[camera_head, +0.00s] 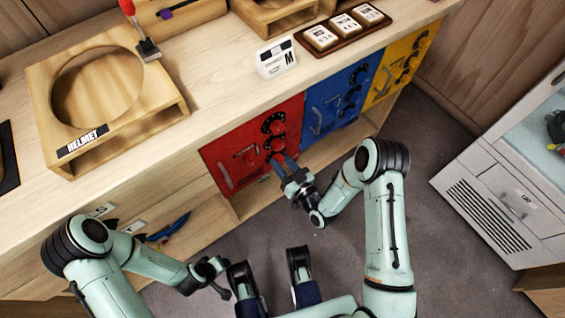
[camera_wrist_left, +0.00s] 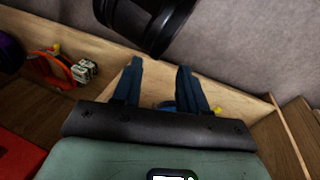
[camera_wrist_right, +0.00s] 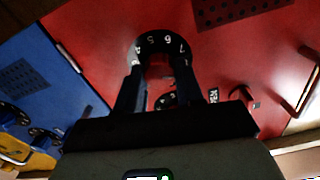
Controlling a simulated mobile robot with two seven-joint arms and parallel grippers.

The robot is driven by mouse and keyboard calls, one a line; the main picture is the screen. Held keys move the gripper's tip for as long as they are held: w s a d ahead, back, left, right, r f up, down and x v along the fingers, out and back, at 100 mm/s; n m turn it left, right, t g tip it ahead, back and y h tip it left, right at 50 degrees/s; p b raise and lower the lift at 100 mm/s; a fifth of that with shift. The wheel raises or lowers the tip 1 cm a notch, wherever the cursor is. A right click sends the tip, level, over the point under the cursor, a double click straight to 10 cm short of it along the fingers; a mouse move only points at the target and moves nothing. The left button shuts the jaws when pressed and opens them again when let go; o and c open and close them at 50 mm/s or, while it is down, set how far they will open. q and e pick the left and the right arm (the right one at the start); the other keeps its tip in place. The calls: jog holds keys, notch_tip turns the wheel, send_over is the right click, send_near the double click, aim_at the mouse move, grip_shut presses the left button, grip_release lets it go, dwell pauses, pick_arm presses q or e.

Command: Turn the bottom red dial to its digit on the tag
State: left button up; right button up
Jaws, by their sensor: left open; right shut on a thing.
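The red door (camera_head: 228,150) carries two black dials with red centres, one above the other. My right gripper (camera_wrist_right: 157,72) is shut on the bottom red dial (camera_wrist_right: 151,42); in the head view it reaches up to this dial from the lower right. The right wrist view shows the digits 5, 6 and 7 on its ring upside down. The upper red dial (camera_wrist_right: 166,101) is partly hidden between the fingers. Tags (camera_head: 320,37) lie in a row on a dark board on the counter; their digits are too small to read. My left gripper (camera_wrist_left: 159,66) is open and empty.
A blue door (camera_head: 325,105) and a yellow door (camera_head: 400,70) with dials stand right of the red one. A white M card (camera_head: 276,60) and a wooden helmet stand (camera_head: 165,100) are on the counter. A white cabinet (camera_head: 490,200) stands at the right.

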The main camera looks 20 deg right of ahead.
pick_arm(q)
jog(key=shift+f, duration=0.1)
pick_arm(e)
jog(key=shift+n, duration=0.4)
jog(key=n, duration=0.2)
jog(key=shift+n, duration=0.4)
jog(key=n+b, duration=0.1)
jog(key=n, duration=0.2)
jog(key=shift+n, duration=0.3)
jog(key=n, duration=0.3)
jog(key=shift+n, duration=0.3)
pick_arm(q)
jog(key=shift+w+a+f+t, duration=0.25)
jog(key=shift+w+a+f, duration=0.1)
jog(key=shift+w, duration=0.2)
jog(key=shift+w+a+f+t, duration=0.25)
jog(key=shift+w+f, duration=0.1)
jog(key=shift+w, duration=0.2)
pick_arm(e)
jog(key=shift+n, duration=1.6)
jog(key=o, duration=1)
jog(key=shift+o, duration=0.2)
